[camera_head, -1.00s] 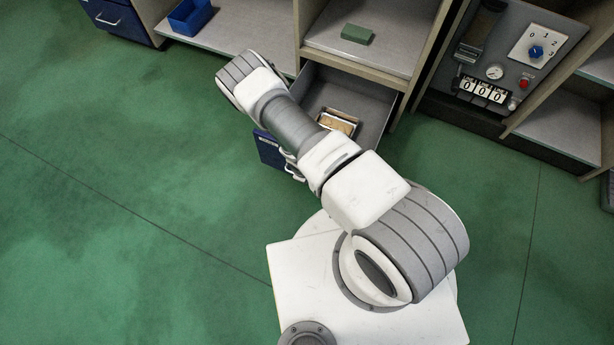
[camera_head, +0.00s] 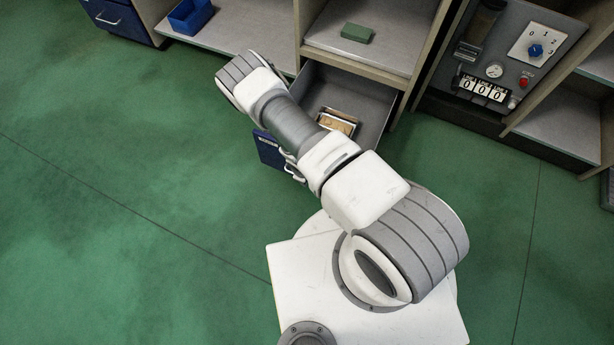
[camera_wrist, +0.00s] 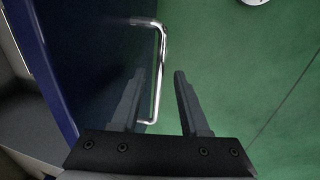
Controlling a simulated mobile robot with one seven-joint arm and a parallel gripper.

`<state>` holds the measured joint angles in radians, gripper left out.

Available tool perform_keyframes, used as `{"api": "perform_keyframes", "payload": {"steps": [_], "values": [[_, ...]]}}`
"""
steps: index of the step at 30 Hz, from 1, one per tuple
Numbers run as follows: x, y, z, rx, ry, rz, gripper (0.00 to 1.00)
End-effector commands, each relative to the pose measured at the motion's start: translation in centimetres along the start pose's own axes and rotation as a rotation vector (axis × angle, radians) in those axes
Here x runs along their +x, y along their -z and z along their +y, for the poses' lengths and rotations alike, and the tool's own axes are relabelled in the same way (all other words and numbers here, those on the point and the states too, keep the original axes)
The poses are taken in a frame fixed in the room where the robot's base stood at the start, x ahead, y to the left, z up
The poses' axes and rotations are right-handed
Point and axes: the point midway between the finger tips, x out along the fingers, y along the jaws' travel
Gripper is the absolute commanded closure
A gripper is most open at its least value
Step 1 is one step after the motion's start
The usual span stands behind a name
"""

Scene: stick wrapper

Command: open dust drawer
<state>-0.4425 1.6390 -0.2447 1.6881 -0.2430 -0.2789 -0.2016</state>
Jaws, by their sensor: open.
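The dust drawer (camera_head: 371,93) is pulled out from the cabinet in the head view, its grey inside showing. It holds a small tray with tan contents (camera_head: 337,121). Its blue front (camera_head: 268,149) also shows in the wrist view (camera_wrist: 95,55). The drawer's metal bar handle (camera_wrist: 161,70) is in the wrist view. My gripper (camera_wrist: 158,78) is open, with one finger on each side of the handle's line. I cannot tell whether either finger touches the handle. In the head view my arm hides the gripper and part of the drawer front.
A green block (camera_head: 356,33) lies on the shelf above the drawer. A blue bin (camera_head: 190,16) sits on a shelf at the upper left. A control panel (camera_head: 508,62) with a dial and gauge stands to the right. The green floor left of my arm is clear.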

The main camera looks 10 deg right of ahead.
Motion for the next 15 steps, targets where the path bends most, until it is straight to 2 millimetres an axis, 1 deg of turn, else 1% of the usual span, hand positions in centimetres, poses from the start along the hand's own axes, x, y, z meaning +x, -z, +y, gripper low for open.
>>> {"api": "perform_keyframes", "payload": {"steps": [4, 7, 11, 15], "values": [[-0.3, 0.1, 0.0, 0.000, 0.000, 0.001, 0.55], [-1.3, 0.1, 0.1, 0.000, -0.001, 0.002, 0.55], [-3.9, 0.1, 0.1, 0.000, -0.001, 0.002, 0.55], [-7.5, 0.1, 0.1, 0.000, -0.001, 0.002, 0.55]]}}
